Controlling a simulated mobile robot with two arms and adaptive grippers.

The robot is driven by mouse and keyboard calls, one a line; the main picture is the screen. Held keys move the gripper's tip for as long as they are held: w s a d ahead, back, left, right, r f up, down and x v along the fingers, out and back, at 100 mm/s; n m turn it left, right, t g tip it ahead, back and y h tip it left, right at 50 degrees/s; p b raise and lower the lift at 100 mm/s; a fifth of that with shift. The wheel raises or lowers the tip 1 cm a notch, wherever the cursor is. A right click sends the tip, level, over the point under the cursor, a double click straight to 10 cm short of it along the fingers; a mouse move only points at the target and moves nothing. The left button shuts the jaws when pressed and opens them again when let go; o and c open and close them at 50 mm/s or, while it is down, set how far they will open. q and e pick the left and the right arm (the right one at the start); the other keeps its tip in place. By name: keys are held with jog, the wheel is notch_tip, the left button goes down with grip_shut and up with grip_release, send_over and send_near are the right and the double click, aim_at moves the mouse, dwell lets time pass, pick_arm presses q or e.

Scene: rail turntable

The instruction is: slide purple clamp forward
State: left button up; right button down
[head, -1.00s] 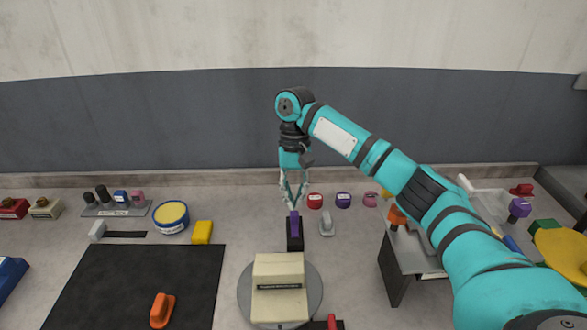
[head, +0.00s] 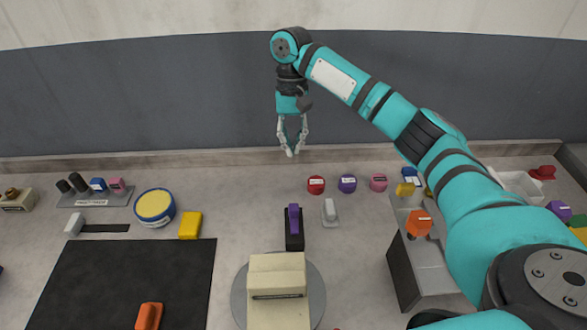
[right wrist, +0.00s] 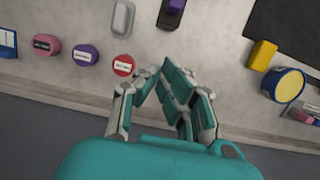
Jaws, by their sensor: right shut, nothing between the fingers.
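The purple clamp (head: 293,220) stands on a black rail (head: 295,243) behind the beige block (head: 277,290) on the round grey turntable (head: 318,290). In the right wrist view the purple clamp (right wrist: 175,5) shows only in part at the top edge. My right gripper (head: 291,154) is beyond the clamp, near the wall, apart from it. Its fingers are shut with nothing between them. It also shows in the right wrist view (right wrist: 160,78). My left gripper is not in view.
A grey-white lever (head: 329,211) stands just right of the clamp. Red (head: 316,185), purple (head: 347,184) and pink (head: 378,182) round pieces are behind it. A yellow block (head: 190,225) and a blue-yellow tin (head: 154,207) are left. A grey stand (head: 418,265) is right.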

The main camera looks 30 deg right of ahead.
aim_at(294, 219)
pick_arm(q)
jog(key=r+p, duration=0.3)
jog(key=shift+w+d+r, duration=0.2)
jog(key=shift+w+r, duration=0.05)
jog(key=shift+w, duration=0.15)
pick_arm(e)
jog(key=s+a+f, duration=0.2)
jog(key=s+f, duration=0.3)
jog(key=f, duration=0.4)
jog(key=shift+s+a, duration=0.35)
jog(key=shift+w+f, duration=0.1)
